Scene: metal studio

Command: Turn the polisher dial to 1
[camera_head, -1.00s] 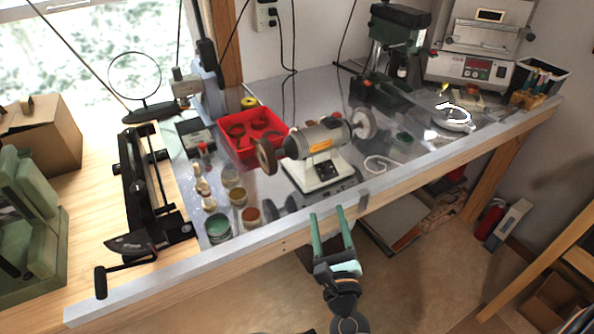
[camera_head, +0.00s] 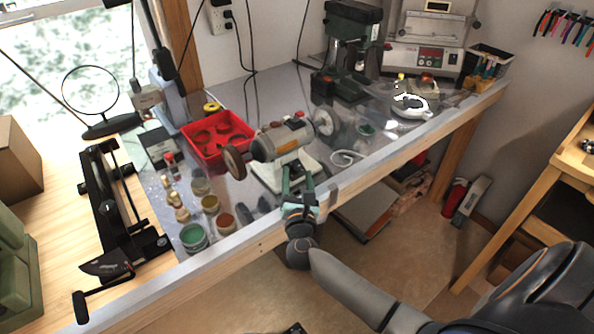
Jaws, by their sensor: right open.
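The polisher (camera_head: 281,140) stands on the metal bench top, with a grey motor body, a wheel at each end and a white base (camera_head: 268,178). My right gripper (camera_head: 297,176) is in front of the base, above the bench's front edge. Its two green fingers are apart, point at the base front and have nothing visible between them. The fingers cover the front of the base, so the dial is hidden or too small to make out. I cannot tell whether the fingers touch the base. My left gripper is not in view.
A red tray (camera_head: 212,158) sits behind the polisher at left. Several small jars, one a green jar (camera_head: 193,237), stand to its left. A green drill press (camera_head: 350,50) stands farther back.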

